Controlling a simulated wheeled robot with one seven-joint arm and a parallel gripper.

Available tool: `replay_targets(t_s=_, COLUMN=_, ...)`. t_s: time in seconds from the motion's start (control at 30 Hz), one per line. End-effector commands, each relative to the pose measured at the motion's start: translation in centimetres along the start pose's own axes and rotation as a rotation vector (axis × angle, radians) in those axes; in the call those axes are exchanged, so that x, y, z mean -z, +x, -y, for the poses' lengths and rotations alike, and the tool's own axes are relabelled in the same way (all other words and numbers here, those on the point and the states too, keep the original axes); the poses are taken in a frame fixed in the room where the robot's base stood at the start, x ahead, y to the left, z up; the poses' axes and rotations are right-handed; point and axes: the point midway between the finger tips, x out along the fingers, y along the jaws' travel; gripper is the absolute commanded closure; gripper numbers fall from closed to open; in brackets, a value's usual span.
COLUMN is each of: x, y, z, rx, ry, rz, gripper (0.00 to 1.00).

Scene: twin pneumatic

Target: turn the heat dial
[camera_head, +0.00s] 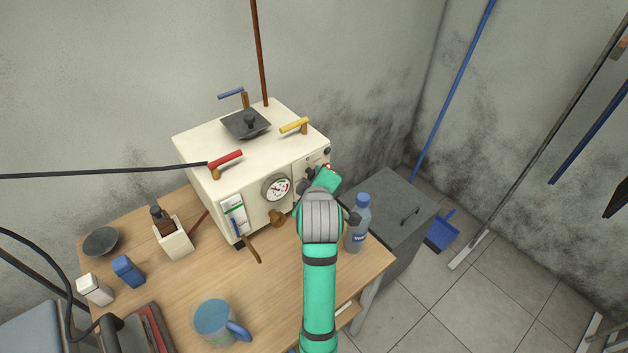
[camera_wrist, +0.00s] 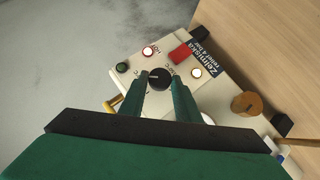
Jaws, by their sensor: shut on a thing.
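The heat dial is a round black knob (camera_wrist: 158,77) with a light pointer mark, on the cream panel of the machine (camera_wrist: 126,62). In the wrist view my gripper (camera_wrist: 160,84) has its two green fingers on either side of the knob, shut on it. In the head view the cream machine (camera_head: 205,148) stands on the wooden table, and my gripper (camera_head: 318,176) is at the right part of its front. My arm and wrist hide the dial there.
Beside the knob are a red switch (camera_wrist: 180,54), a lit lamp (camera_wrist: 197,73) and a brown knob (camera_wrist: 246,104). A water bottle (camera_head: 358,225) stands close to the right of my wrist. A blue-handled mug (camera_head: 214,322) is at the table's front. A grey cabinet (camera_head: 385,205) stands right.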

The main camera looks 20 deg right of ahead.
Motion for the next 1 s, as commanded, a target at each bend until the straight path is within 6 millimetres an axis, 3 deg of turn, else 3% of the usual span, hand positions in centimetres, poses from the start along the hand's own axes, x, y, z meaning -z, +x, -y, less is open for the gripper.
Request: replay_targets(t_s=1.0, x=-0.7, y=0.7, z=-1.6, rx=0.687, ry=0.681, rz=0.001, gripper=0.93)
